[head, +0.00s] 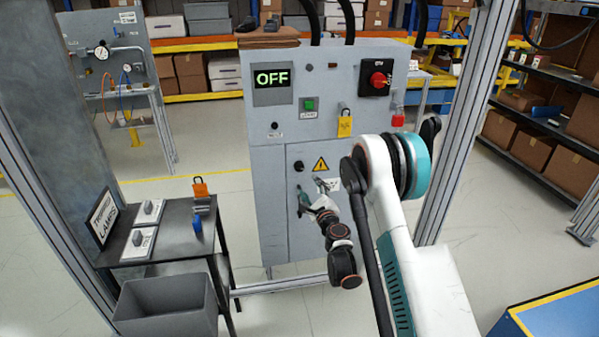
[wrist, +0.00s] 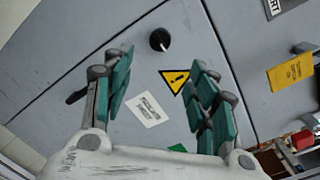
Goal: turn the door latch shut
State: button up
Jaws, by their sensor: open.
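The grey cabinet door (head: 275,215) appears closed. It carries a round black knob (head: 298,166) that looks like the latch. In the wrist view the knob (wrist: 160,40) shows a pale pointer mark and sits just beyond the gap between my fingertips, touched by neither. A black handle-like part (wrist: 76,97) shows partly behind the left finger; I cannot tell whether it is the latch. My gripper (head: 309,191) is open and empty in front of the door, below the knob in the head view. It also fills the wrist view (wrist: 163,66), with green-padded fingers spread apart.
A yellow warning triangle (head: 320,164) and white label (wrist: 148,109) are on the door. Above hang a yellow tag (head: 345,125) and red padlock (head: 398,118). A dark side table (head: 165,240) stands left; a metal post (head: 465,120) stands right.

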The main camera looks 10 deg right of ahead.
aim_at(300, 169)
jog(key=w+b, duration=0.1)
jog(key=w, duration=0.3)
jog(key=w+b, duration=0.1)
jog(key=w, duration=0.3)
jog(key=w+a+b, duration=0.1)
jog(key=w, duration=0.3)
jog(key=shift+w, duration=0.4)
jog(key=c, duration=1.1)
